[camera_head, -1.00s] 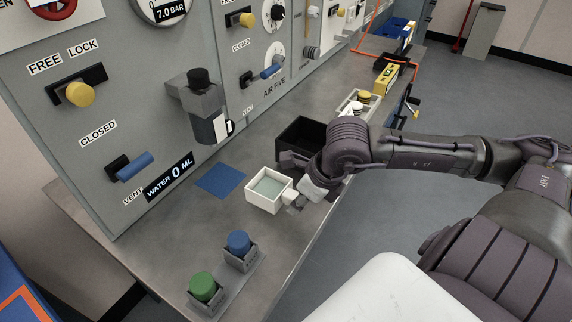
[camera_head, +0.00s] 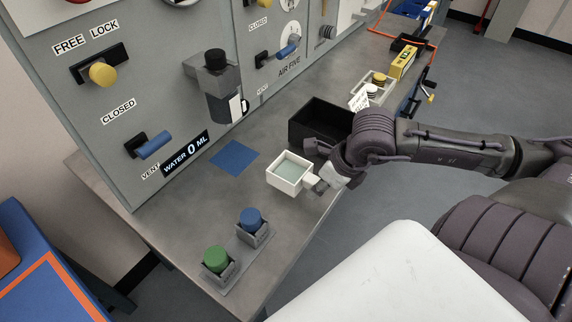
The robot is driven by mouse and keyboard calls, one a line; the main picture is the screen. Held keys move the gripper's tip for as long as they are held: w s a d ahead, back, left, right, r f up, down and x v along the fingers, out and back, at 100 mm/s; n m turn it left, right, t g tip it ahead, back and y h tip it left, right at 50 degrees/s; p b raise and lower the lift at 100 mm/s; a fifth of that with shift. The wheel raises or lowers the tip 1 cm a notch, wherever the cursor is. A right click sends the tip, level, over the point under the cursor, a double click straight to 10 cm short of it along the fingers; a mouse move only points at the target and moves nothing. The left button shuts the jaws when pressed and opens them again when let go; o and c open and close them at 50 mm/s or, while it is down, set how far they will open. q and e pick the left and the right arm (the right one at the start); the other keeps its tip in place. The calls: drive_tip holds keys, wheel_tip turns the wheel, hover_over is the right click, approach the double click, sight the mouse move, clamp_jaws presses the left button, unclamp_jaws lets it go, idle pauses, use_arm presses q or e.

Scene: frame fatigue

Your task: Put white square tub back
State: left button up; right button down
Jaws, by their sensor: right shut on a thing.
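The white square tub (camera_head: 289,185) is in the head view, over the grey bench, with a pale greenish content or floor inside. My right gripper (camera_head: 314,183) is shut on the small white tab at the tub's right side. The tub looks level; I cannot tell whether it touches the bench or hangs just above it. A blue square mat (camera_head: 234,158) lies flat and bare on the bench to the tub's upper left. My left gripper is not in view.
A black open bin (camera_head: 307,124) stands behind the tub. Green (camera_head: 217,259) and blue (camera_head: 250,220) knobs in grey holders stand at the front. A grey panel (camera_head: 165,92) with levers rises along the left. A white tray (camera_head: 381,84) sits further back.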

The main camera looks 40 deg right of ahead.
drive_tip(key=w+f+n+b, duration=0.1)
drive_tip(key=f+b, duration=0.1)
drive_tip(key=shift+w+d+n+y+b, duration=0.3)
drive_tip(key=shift+w+d+n, duration=0.1)
drive_tip(key=shift+w+f+n, duration=0.1)
drive_tip(key=shift+w+n, duration=0.1)
drive_tip(key=shift+n, duration=0.1)
drive_tip(key=shift+f+b, duration=0.55)
drive_tip(key=shift+b, duration=0.15)
drive_tip(key=shift+d+f, duration=0.1)
drive_tip(key=shift+f, duration=0.05)
